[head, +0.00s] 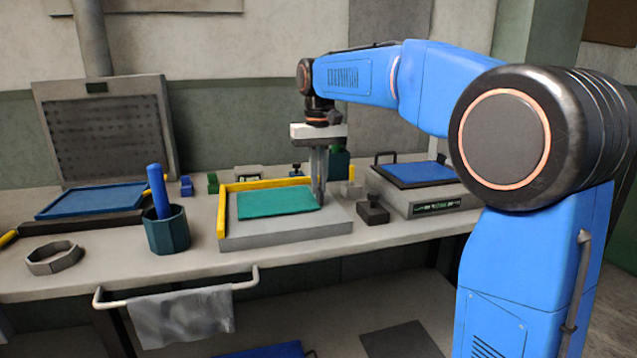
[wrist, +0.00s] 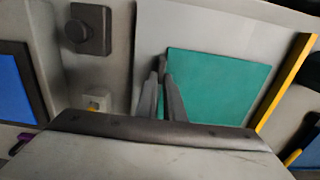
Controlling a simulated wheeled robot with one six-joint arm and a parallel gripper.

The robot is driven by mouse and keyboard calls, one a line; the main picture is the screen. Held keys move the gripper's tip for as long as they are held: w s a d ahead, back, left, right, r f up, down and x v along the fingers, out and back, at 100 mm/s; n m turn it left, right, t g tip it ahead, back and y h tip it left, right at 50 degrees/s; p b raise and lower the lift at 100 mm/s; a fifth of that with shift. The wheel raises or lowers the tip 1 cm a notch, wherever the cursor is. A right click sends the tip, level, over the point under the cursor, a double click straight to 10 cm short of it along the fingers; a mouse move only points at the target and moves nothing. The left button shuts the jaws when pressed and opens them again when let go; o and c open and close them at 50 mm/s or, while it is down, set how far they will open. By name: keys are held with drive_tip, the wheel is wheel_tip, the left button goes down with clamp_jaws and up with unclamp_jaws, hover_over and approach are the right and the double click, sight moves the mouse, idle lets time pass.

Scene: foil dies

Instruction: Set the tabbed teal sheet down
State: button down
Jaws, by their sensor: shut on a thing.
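The teal sheet (head: 278,202) is flat and level over the pale grey block (head: 285,232), inside the corner of a yellow fence (head: 224,205). I cannot tell whether it rests on the block or hangs just above it. My gripper (head: 319,202) points straight down at the sheet's right end and is shut on it. In the wrist view, the fingers (wrist: 163,72) close at the edge of the teal sheet (wrist: 220,85); the tab itself is hidden between them. The yellow fence (wrist: 285,82) stands apart from the sheet's far side there.
A teal cup (head: 167,233) with a blue rod stands left of the block. A grey ring (head: 53,258) and a blue tray (head: 90,201) lie further left. A dark knobbed block (head: 372,210) and a scale-like box with a blue top (head: 418,174) stand at right.

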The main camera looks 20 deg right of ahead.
drive_tip(key=shift+f, duration=0.15)
drive_tip(key=c, duration=1.9)
unclamp_jaws()
drive_tip(key=shift+o, duration=0.2)
wheel_tip(320, 180, up, 12)
drive_tip(key=s+d+f+t, duration=0.1)
drive_tip(key=s+d+f, duration=0.1)
drive_tip(key=s+f, duration=0.8)
drive_tip(key=s+d+f+t, duration=0.2)
drive_tip(key=s+d+f, duration=0.1)
drive_tip(key=s+f, duration=0.7)
drive_tip(key=s+d+f+t, duration=0.1)
drive_tip(key=s+d+f, duration=0.2)
drive_tip(key=s+f, duration=0.7)
drive_tip(key=s, duration=0.4)
drive_tip(key=shift+s+f+t, duration=0.15)
drive_tip(key=shift+s+t, duration=0.1)
drive_tip(key=shift+t, duration=0.15)
